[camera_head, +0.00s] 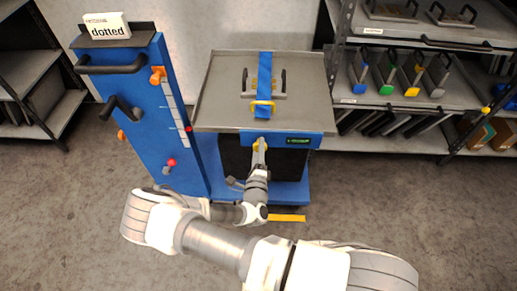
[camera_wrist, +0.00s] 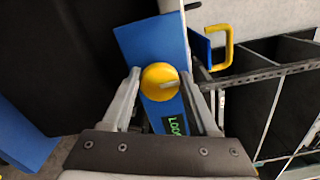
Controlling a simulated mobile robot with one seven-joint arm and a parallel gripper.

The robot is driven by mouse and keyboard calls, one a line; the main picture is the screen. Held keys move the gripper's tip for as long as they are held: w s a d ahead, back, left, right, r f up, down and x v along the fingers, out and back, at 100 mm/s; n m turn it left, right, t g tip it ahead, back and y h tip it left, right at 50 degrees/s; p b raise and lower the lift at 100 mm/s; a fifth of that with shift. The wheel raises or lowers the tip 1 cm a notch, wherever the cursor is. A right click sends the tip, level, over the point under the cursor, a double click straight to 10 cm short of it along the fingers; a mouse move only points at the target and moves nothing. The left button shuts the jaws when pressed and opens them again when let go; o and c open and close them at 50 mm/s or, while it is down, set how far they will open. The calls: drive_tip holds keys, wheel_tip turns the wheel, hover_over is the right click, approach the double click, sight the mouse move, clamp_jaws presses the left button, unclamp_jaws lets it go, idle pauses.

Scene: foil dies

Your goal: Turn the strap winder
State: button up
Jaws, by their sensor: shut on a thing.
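The strap winder is a round yellow knob (camera_wrist: 160,82) with a pale pointer bar, on the blue front panel (camera_wrist: 135,45) of the cart. In the head view the knob (camera_head: 258,146) shows partly behind my gripper. My gripper (camera_wrist: 161,90) is shut on the knob, one finger on each side of it. It also shows in the head view (camera_head: 259,153), reaching the panel from the front. A small display (camera_wrist: 175,124) beside the knob shows green letters starting "LOO"; the rest is hidden by a finger. A blue strap (camera_head: 265,70) runs across the grey tray top (camera_head: 220,90), with a yellow handle (camera_head: 262,106) near its front end.
A blue upright board (camera_head: 150,110) with dark handles, orange knobs, a scale and a "dotted" sign (camera_head: 106,28) stands left of the tray. Another shelf (camera_head: 35,85) stands far left. The floor in front is mostly clear.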

drive_tip(key=o, duration=1.4)
drive_tip(key=shift+c, duration=0.2)
